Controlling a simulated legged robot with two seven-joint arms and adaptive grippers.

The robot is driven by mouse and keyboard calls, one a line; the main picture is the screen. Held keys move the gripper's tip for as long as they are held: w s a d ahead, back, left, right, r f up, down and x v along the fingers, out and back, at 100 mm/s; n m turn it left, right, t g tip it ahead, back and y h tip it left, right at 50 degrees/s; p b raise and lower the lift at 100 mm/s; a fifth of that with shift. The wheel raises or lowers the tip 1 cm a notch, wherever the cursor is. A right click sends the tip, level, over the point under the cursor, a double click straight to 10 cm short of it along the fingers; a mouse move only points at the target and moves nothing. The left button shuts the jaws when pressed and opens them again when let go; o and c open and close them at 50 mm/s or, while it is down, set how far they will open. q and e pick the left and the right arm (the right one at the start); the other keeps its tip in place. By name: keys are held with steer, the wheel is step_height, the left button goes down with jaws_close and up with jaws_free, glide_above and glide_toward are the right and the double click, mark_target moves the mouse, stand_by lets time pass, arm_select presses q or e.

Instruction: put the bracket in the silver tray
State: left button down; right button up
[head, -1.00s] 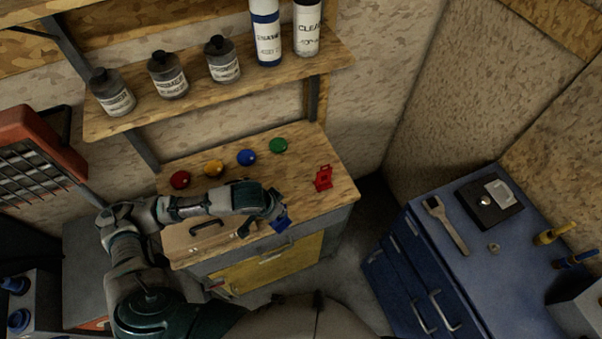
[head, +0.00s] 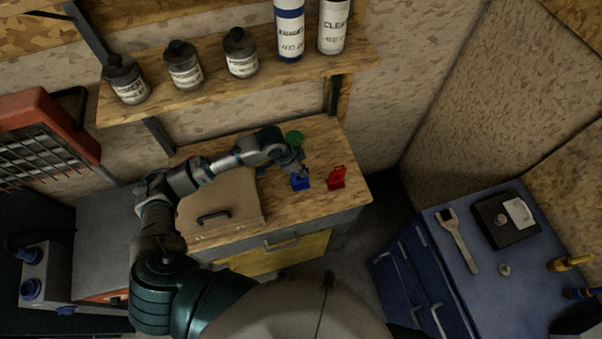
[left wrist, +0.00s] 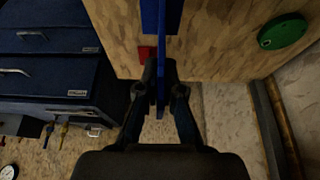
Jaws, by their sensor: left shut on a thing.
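A blue bracket-like piece (head: 300,183) is held in my left gripper (head: 298,171) over the right part of the wooden bench top. In the left wrist view the blue piece (left wrist: 162,45) stands between the two fingers (left wrist: 160,80), which are shut on it. A similar red piece (head: 336,178) stands on the bench just right of it, and a bit of it shows in the left wrist view (left wrist: 147,53). I see no silver tray in either view. My right gripper is not in view.
A green disc (head: 294,137) lies behind the gripper. A tan case (head: 225,203) with a dark handle sits on the bench at left. A shelf (head: 215,95) with bottles and cans hangs above. A blue cabinet (head: 470,280) with a wrench-like tool (head: 459,240) stands at right.

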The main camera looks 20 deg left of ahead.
mark_target(301, 182)
arm_select(q)
steer(key=shift+d+f, duration=0.1)
steer(key=shift+f, duration=1.6)
steer(key=c, duration=1.3)
jaws_free()
